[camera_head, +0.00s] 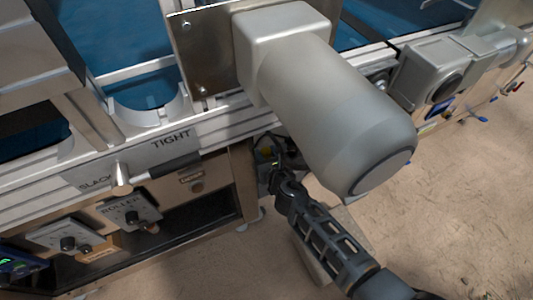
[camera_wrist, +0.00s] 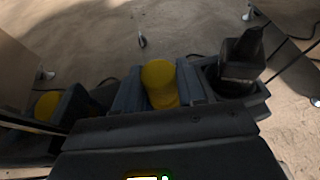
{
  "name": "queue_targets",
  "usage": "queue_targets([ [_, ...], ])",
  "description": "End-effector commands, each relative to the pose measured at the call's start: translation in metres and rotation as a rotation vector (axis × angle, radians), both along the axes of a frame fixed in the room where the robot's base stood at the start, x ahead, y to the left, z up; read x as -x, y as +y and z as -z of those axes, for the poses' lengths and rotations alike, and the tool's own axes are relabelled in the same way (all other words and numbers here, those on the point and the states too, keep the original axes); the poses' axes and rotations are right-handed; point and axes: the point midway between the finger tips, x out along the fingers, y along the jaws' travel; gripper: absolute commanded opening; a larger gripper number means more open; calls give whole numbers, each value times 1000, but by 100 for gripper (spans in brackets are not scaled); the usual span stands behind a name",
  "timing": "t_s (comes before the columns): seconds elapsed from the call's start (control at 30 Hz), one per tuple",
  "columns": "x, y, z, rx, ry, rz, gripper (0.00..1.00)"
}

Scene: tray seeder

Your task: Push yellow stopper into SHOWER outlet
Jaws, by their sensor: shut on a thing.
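The yellow stopper (camera_wrist: 160,84) is between the two dark fingers of my gripper (camera_wrist: 158,92) in the wrist view. My gripper is shut on it, and the stopper's rounded end shows beyond the fingers. In the head view my gripper (camera_head: 269,163) is low beside the end of the machine's frame, partly behind a large grey cylinder.
The large grey cylinder (camera_head: 335,110) juts out over my arm. The machine's metal side (camera_head: 215,195) is close on the left. A second yellow shape (camera_wrist: 47,105) in the wrist view looks like a reflection. A dark holder (camera_wrist: 238,82) is at right. The floor is open.

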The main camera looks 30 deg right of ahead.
Motion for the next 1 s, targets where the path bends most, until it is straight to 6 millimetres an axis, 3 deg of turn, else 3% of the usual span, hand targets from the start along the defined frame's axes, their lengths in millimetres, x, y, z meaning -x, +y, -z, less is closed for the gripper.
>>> queue_targets([
  [0.73,0,0,8,1,0,0,9],
  [0.77,0,0,7,1,0,0,42],
  [1.0,0,0,7,0,0,0,65],
])
